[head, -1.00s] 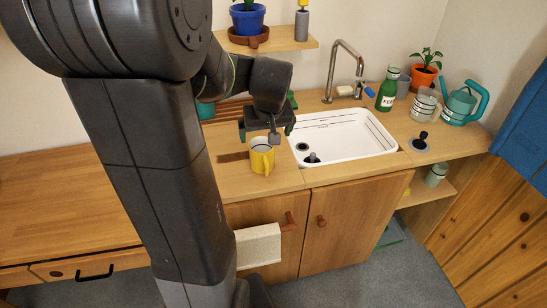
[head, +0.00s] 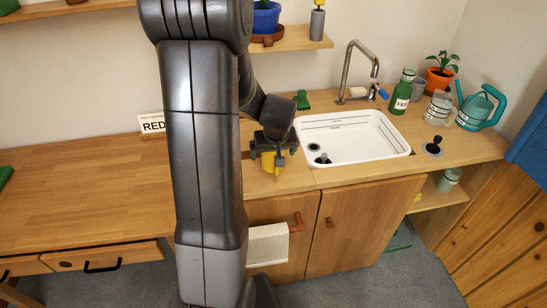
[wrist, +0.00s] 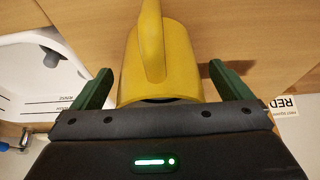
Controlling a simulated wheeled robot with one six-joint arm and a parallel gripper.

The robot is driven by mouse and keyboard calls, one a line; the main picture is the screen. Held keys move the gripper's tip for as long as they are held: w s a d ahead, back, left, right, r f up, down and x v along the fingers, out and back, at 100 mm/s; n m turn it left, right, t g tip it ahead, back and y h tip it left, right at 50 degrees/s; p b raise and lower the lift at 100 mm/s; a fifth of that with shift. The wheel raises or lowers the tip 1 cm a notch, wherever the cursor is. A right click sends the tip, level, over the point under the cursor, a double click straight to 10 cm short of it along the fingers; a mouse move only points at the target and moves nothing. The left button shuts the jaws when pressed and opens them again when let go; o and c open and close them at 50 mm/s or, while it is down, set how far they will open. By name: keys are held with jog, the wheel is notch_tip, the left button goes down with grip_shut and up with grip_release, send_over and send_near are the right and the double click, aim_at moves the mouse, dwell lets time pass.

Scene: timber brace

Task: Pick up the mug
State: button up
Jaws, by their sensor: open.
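The yellow mug (wrist: 175,65) stands on the wooden counter left of the sink. In the wrist view it lies between the two green fingers of my gripper (wrist: 157,88), with its handle toward the top of the picture. Gaps show between the mug and each finger, so the gripper is open around it. In the head view my gripper (head: 272,155) is over the mug (head: 268,162) and hides most of it.
The white sink (head: 392,150) is just right of the mug. A green bottle (head: 403,92), a glass jar (head: 438,108) and a teal watering can (head: 478,108) stand farther right. A shelf (head: 300,45) hangs above.

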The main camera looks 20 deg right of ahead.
jog(key=shift+w+f, duration=0.15)
jog(key=shift+f, duration=0.25)
